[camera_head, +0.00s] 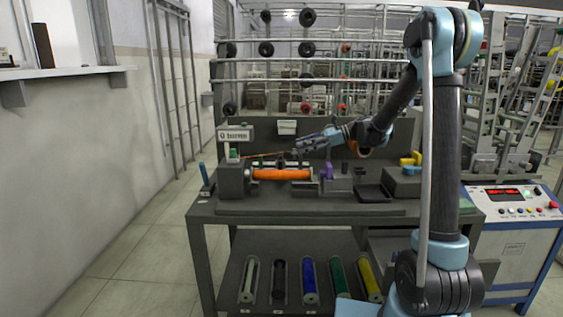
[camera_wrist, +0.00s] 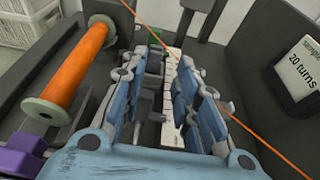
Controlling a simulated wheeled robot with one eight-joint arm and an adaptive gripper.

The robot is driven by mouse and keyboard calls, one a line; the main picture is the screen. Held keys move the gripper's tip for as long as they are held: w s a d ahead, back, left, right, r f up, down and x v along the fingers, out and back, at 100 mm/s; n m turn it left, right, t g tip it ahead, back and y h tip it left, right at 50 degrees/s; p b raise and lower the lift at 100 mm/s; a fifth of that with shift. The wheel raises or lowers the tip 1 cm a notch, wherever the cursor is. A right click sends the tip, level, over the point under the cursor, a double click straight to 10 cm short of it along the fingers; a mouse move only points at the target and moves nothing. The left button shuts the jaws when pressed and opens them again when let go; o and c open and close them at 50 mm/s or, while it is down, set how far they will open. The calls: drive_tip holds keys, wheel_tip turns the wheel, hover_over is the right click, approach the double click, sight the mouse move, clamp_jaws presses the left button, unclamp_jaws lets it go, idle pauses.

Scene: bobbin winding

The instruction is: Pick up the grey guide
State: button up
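My gripper (camera_head: 297,149) is above the back of the winding bench, behind the orange bobbin (camera_head: 282,174), pointing left. In the wrist view its two blue-grey fingers (camera_wrist: 168,62) stand apart with a gap between them. A small dark grey piece (camera_wrist: 148,102) shows in this gap, close to the left finger; I cannot tell whether it is the grey guide or a finger pad. A white graduated strip (camera_wrist: 171,110) lies beyond it. An orange thread (camera_wrist: 146,27) crosses behind the fingers. The orange bobbin (camera_wrist: 72,75) lies left of the fingers.
A purple part (camera_head: 327,172) stands right of the bobbin; yellow blocks (camera_head: 411,158) sit farther right. Several coloured bobbins lie on the lower shelf (camera_head: 332,302). A control box (camera_head: 513,210) stands right of the bench.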

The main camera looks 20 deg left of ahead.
sight(281, 154)
drive_tip(key=shift+f+x, duration=0.2)
drive_tip(key=shift+x, duration=2.4)
drive_tip(key=shift+f+x, duration=0.15)
drive_tip(key=shift+x, duration=2.4)
drive_tip(key=shift+s+d, duration=0.15)
drive_tip(key=shift+d, duration=0.05)
drive_tip(key=c, duration=0.7)
